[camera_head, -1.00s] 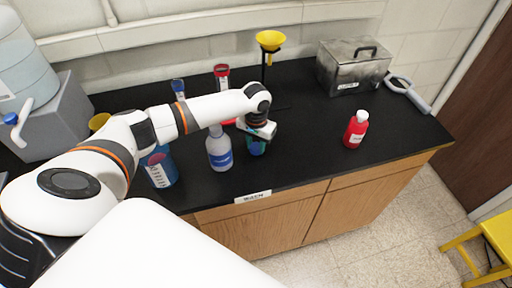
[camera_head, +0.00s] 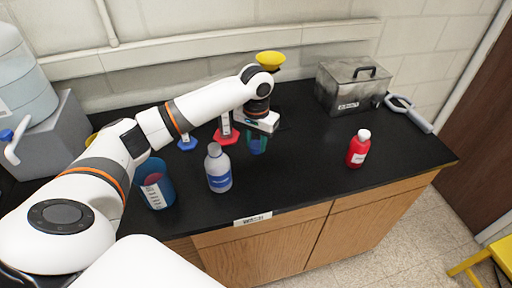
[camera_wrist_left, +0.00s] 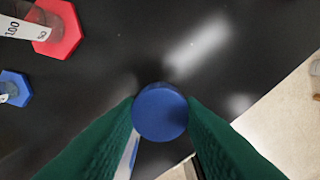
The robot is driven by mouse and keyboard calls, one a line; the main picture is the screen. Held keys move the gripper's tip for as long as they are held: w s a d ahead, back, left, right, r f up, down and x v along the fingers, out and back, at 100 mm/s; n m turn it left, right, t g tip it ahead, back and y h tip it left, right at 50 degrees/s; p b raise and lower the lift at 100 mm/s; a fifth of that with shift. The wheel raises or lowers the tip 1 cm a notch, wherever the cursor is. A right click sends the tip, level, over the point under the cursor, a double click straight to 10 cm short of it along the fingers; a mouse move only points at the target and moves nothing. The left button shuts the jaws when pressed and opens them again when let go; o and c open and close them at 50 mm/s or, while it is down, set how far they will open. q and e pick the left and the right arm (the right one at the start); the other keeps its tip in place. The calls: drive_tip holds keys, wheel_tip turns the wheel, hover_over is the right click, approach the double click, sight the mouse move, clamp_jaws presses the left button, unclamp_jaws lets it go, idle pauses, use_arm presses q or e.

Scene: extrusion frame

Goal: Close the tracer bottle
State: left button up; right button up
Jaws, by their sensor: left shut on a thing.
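My left gripper (camera_head: 257,146) has green fingers and is shut on a small round blue cap (camera_wrist_left: 160,112). The cap shows from above between the fingertips in the left wrist view, with dark counter around it. I cannot tell its exact height above the counter. A grey-white bottle with a blue label (camera_head: 218,170) stands upright to the left of the gripper. A red bottle with a white top (camera_head: 358,150) stands upright to the right. I cannot read which one is the tracer bottle. My right gripper is not in view.
A red-based cylinder (camera_head: 226,134) and a blue-based one (camera_head: 187,143) stand behind the grey-white bottle. A labelled blue container (camera_head: 155,186) is at left. A yellow funnel (camera_head: 270,60) and a metal box (camera_head: 352,88) stand at the back. The counter (camera_head: 310,160) before the red bottle is clear.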

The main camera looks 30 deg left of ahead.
use_arm(q)
drive_tip(key=shift+s+d+f, duration=0.2)
drive_tip(key=shift+d, duration=0.15)
drive_tip(key=s+d+f+m+b, duration=0.1)
drive_tip(key=s+d+f+b, duration=0.2)
drive_tip(key=s+d+b, duration=0.4)
drive_tip(key=s+d, duration=0.5)
drive_tip(key=s, duration=0.2)
drive_tip(key=shift+s+d, duration=0.35)
drive_tip(key=shift+d, duration=0.05)
drive_tip(key=shift+f, duration=0.1)
